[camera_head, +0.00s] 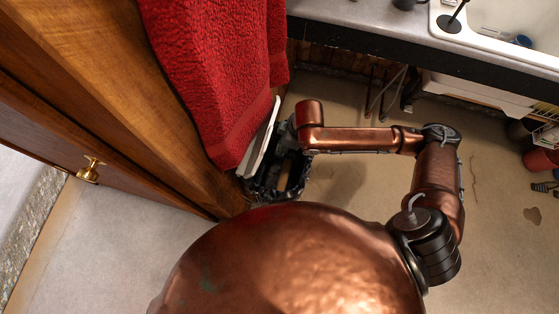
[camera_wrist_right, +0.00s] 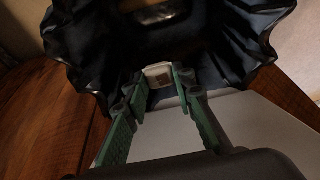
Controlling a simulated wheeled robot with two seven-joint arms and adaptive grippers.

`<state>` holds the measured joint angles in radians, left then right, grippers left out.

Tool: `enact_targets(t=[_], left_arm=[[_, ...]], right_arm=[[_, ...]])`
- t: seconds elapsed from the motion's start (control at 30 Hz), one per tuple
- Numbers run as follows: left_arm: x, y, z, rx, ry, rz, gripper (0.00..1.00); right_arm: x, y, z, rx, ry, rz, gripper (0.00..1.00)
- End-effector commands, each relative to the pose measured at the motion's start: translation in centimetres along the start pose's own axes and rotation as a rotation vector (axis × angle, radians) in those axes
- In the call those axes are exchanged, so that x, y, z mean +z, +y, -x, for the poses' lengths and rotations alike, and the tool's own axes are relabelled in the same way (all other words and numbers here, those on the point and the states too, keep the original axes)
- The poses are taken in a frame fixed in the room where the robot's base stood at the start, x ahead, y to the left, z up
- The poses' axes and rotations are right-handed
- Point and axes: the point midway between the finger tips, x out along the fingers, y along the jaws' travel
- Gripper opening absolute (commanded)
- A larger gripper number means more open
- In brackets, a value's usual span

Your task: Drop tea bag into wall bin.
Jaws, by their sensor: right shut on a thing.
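The wall bin (camera_head: 266,188) is lined with a black bag and hangs low by the wooden panel, below the red towel in the head view. Its pale raised lid (camera_head: 261,139) stands against the panel side. In the right wrist view the crinkled black liner (camera_wrist_right: 84,42) surrounds the dark bin opening. My right gripper (camera_wrist_right: 160,84) has green fingers shut on a small pale tea bag (camera_wrist_right: 158,71) at their tips, at the bin's mouth. In the head view my right arm reaches left to the bin, and the tea bag cannot be made out there. My left gripper is not in view.
A red towel (camera_head: 205,75) hangs beside the bin. A counter with a white sink (camera_head: 490,35) runs along the top right. Open floor lies right of the bin.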

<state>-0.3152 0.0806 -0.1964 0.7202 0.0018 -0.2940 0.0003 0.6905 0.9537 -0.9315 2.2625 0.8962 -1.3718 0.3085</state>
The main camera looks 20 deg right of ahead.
Motion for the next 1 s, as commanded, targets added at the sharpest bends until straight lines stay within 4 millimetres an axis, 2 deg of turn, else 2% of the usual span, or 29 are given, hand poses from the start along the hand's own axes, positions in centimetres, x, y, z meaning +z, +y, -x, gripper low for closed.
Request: enact_targets(t=[0.07, 0.43, 0.47, 0.73, 1.0], left_arm=[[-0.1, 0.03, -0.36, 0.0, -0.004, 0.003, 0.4], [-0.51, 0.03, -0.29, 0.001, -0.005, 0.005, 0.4], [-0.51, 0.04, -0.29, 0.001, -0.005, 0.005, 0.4], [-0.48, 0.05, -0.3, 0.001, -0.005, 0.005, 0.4], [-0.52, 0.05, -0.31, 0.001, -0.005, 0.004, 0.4]], right_arm=[[0.15, 0.03, -0.5, 0.0, -0.001, -0.001, 0.17], [0.13, 0.04, -0.41, 0.002, 0.0, -0.001, 0.17], [0.13, 0.04, -0.42, 0.002, 0.0, -0.001, 0.26], [0.15, 0.04, -0.45, 0.001, 0.0, -0.001, 0.44], [0.16, 0.04, -0.39, 0.001, 0.0, -0.001, 0.44]])
